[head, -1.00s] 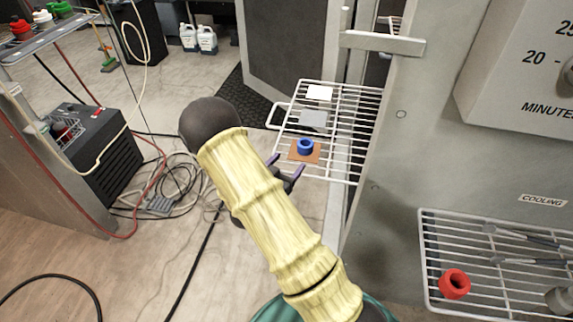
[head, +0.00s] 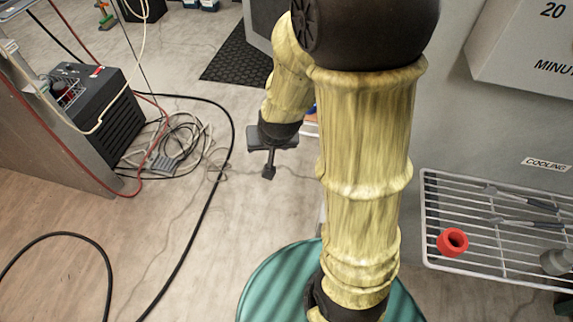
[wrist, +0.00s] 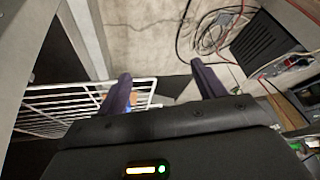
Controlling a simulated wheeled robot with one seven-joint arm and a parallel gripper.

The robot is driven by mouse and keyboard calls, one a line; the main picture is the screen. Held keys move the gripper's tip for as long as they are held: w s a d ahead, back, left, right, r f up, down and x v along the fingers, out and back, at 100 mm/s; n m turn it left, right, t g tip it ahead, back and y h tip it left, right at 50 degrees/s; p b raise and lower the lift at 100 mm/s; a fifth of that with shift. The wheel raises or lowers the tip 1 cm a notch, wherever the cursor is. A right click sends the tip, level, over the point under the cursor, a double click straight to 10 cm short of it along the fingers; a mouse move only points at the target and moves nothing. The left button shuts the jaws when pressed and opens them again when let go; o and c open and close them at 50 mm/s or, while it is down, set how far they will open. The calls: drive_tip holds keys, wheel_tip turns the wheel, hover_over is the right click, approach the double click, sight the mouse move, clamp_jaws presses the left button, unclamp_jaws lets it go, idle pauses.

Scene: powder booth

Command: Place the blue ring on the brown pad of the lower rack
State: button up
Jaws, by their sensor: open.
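My gripper (head: 269,158) hangs in front of the oven, left of the lower rack, with its jaws open and empty. In the wrist view, the two dark fingers (wrist: 161,76) stand wide apart with floor between them. The white wire lower rack (wrist: 60,103) lies to the left there; in the head view my arm hides nearly all of it. A sliver of the brown pad (wrist: 133,98) shows beside the left finger. A sliver of the blue ring (head: 312,107) shows between my arm links; the rest is hidden, so its exact seat on the pad cannot be seen now.
A cooling rack (head: 436,222) at right carries a red ring (head: 453,242), tools and a grey part. A black machine (head: 95,110) and coiled cables (head: 180,145) are at left. Open floor lies below my gripper.

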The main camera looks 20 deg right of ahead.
drive_tip(key=s+d+r+n+g, duration=0.1)
drive_tip(key=s+r+n+g, duration=0.1)
drive_tip(key=s, duration=0.7)
drive_tip(key=shift+d+r+g, duration=0.15)
drive_tip(key=shift+g, duration=0.25)
